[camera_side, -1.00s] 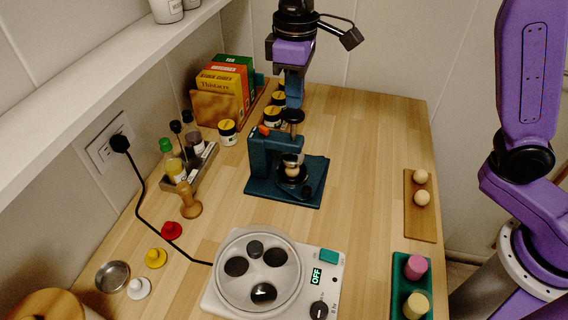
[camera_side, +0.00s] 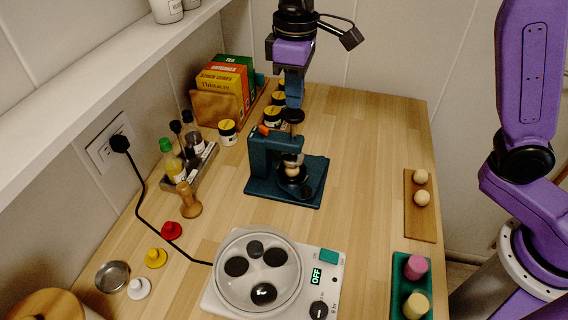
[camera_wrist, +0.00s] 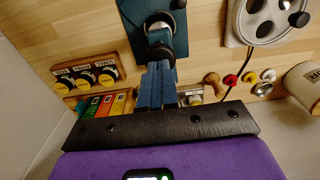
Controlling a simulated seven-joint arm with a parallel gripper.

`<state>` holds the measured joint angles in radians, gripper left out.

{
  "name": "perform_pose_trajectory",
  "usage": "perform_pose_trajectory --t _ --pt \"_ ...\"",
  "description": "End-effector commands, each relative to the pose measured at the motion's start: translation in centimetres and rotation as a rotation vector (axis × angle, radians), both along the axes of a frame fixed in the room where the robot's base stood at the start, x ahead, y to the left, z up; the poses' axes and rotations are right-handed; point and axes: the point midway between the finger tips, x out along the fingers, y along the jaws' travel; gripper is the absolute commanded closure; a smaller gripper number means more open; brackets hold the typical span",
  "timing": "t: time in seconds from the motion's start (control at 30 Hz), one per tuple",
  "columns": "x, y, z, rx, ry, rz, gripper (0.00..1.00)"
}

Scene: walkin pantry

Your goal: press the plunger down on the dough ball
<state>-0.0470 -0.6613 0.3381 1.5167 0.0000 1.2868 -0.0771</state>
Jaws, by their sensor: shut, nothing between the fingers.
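The teal press (camera_side: 262,160) stands on the counter, with its black plunger knob (camera_side: 293,116) on top of a vertical shaft. A pale dough ball (camera_side: 292,171) sits in the dark cup under the plunger's foot, which looks close to or touching it. My gripper (camera_side: 294,103) is shut and empty, pointing down with its blue fingertips at the knob. They appear to touch it. In the wrist view my gripper (camera_wrist: 156,68) reaches toward the black knob (camera_wrist: 160,50); the fingers and knob hide the dough ball there.
Two pale balls lie on a wooden board (camera_side: 420,226) at right, near a green tray (camera_side: 399,270). Jars (camera_side: 228,133), bottles and spice boxes (camera_side: 222,88) line the left and back. Counter right of the press is clear.

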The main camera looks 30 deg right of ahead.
Motion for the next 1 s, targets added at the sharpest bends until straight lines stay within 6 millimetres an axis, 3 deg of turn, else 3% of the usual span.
perform_pose_trajectory --t 0.43,1.0 --pt "0.0 0.0 -0.2 -0.001 0.001 0.000 1.00" --pt "0.0 0.0 -1.8 0.000 0.000 0.000 1.00"
